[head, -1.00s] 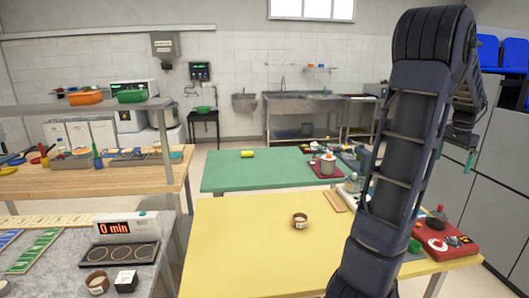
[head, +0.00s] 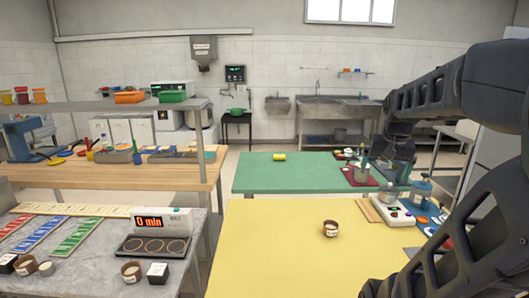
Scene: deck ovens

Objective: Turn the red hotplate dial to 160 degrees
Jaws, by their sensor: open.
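My gripper (head: 403,176) hangs from the arm at the right of the head view, above the right end of the yellow table. Its jaws are open, small and dark, and I see nothing between them. The red hotplate is not clearly visible now. My arm covers the right end of the yellow table where a red unit with dark knobs showed before. Only small red bits (head: 447,243) show between my arm links. I cannot read any dial setting.
A blue bottle-like thing (head: 421,190) stands near my gripper. The green table (head: 275,178) lies behind. A grey counter (head: 100,240) with a timer (head: 160,222) is at left.

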